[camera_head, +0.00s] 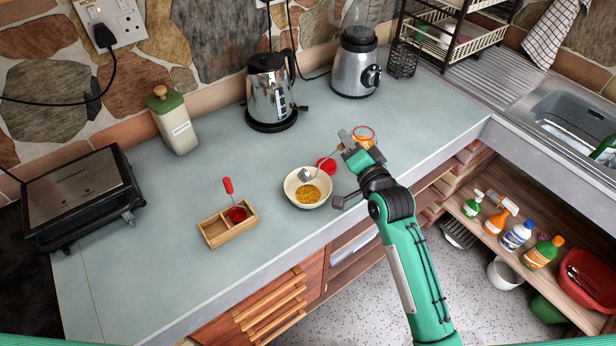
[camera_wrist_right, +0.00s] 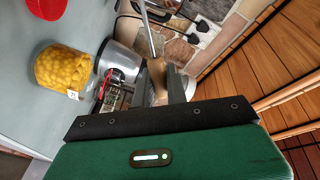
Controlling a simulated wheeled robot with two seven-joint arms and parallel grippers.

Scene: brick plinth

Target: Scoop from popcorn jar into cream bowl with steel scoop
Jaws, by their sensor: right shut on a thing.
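The cream bowl (camera_head: 290,183) stands on the counter with a small heap of yellow kernels (camera_head: 308,194) in it. The steel scoop (camera_head: 306,175) has its head over the bowl, near its back rim; whether it touches the bowl or still holds kernels I cannot tell. My right gripper (camera_head: 349,146) is shut on the scoop's handle, right of the bowl and above the counter. My left gripper is not in view.
A red lid (camera_head: 327,165) lies between bowl and jar. A kettle (camera_head: 270,92), blender (camera_head: 357,65), green-lidded canister (camera_head: 176,125) and grill (camera_head: 80,195) stand farther off.

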